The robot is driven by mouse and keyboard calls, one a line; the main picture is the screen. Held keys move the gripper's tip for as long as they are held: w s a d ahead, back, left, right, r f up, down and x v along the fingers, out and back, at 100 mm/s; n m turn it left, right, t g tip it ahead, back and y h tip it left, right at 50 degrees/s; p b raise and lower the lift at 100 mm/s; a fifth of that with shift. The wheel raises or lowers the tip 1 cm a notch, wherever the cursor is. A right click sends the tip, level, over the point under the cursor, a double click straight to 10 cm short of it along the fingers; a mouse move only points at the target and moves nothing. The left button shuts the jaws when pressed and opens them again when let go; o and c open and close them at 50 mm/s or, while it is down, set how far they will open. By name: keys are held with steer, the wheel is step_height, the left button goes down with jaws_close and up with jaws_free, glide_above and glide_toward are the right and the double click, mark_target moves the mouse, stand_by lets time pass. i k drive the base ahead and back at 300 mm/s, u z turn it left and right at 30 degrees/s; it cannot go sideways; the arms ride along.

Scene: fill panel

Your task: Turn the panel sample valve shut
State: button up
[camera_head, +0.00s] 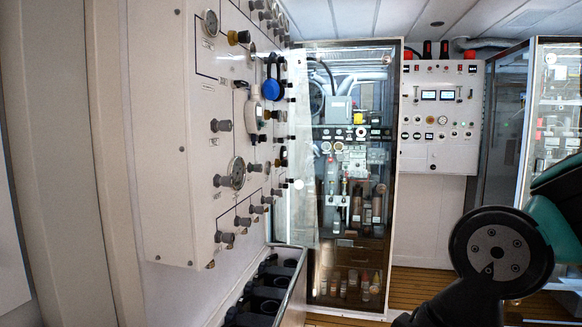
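The fill panel (165,130) is a cream cabinet on the left wall, seen at a steep angle. Its face carries several gauges, including one low down (237,173), and several grey knobs, such as one at mid-height (222,126). A blue round handle (271,89) stands out near the far part of the panel. No readable label shows which fitting is the sample valve, and I cannot tell any valve's position. My arm shows at the lower right, apart from the panel. My gripper is outside the picture.
A dark rack with round openings (262,292) stands below the panel. A glass-fronted cabinet (392,190) full of equipment stands at the back. A white control panel (440,115) hangs right of it. Wooden floor (405,284) shows between the cabinet and my arm.

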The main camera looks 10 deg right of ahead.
mark_target(256, 167)
steer(key=z, duration=0.6)
steer(key=i, duration=0.7)
steer(key=z, duration=0.55)
steer(key=i, duration=0.7)
steer(key=u, duration=0.75)
steer(key=i, duration=0.9)
steer(key=u, duration=0.9)
